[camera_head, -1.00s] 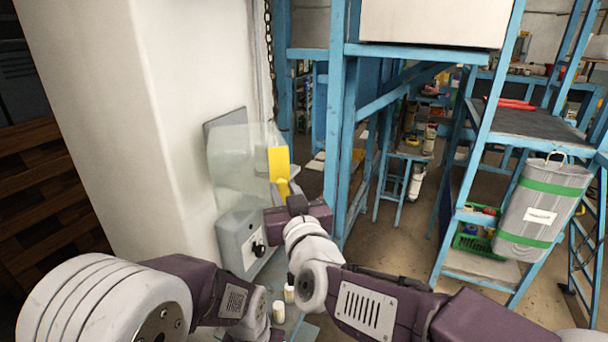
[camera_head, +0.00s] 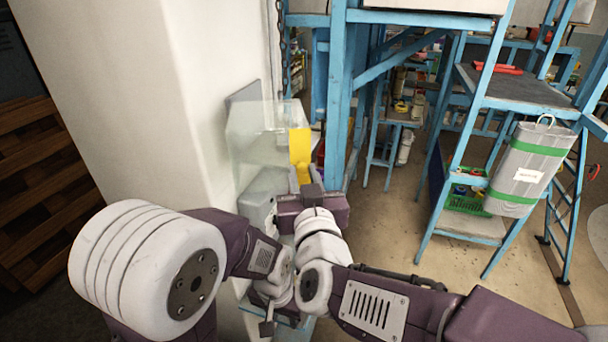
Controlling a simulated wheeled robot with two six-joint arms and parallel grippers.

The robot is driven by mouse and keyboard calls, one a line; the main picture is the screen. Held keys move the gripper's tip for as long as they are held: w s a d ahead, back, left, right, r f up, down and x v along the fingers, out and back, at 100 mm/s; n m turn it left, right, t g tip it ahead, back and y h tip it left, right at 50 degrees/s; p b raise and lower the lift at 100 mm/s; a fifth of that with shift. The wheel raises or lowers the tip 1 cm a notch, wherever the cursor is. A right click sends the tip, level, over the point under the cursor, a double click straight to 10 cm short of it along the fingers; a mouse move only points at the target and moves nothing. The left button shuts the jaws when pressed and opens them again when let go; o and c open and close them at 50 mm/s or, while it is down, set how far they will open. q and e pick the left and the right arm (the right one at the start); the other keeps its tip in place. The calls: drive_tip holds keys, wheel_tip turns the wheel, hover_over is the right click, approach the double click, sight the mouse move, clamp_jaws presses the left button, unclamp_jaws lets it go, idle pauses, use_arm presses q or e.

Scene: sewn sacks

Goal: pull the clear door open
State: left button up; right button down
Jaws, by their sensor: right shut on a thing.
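The clear door (camera_head: 258,128) is a see-through panel beside the white pillar. Its yellow handle (camera_head: 300,148) stands at the panel's right edge. My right gripper (camera_head: 301,180) is at the lower end of the handle and shut on it; its fingertips are partly hidden. The door stands out from the grey back plate (camera_head: 243,100) on the pillar. My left gripper (camera_head: 267,326) is low, in front of the pillar and well below the door. It is small and partly hidden by my own arm, so its jaw opening does not show.
The white pillar (camera_head: 150,90) is close on the left. A grey control box (camera_head: 256,212) sits below the door, partly covered. Blue shelving (camera_head: 340,90) stands just right of the handle. A grey bin (camera_head: 524,170) hangs further right. Open floor (camera_head: 390,225) lies between.

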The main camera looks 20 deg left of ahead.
drive_tip(key=c, duration=1.4)
unclamp_jaws()
drive_tip(key=shift+r, duration=0.4)
drive_tip(key=shift+o, duration=1)
drive_tip(key=shift+s+a+f, duration=0.1)
drive_tip(key=shift+a+f, duration=0.05)
drive_tip(key=shift+s+d+f, duration=0.15)
drive_tip(key=shift+s+d, duration=0.05)
drive_tip(key=shift+s, duration=0.1)
drive_tip(key=b+v, duration=0.2)
drive_tip(key=v, duration=0.6)
drive_tip(key=shift+s, duration=0.1)
drive_tip(key=shift+d, duration=0.1)
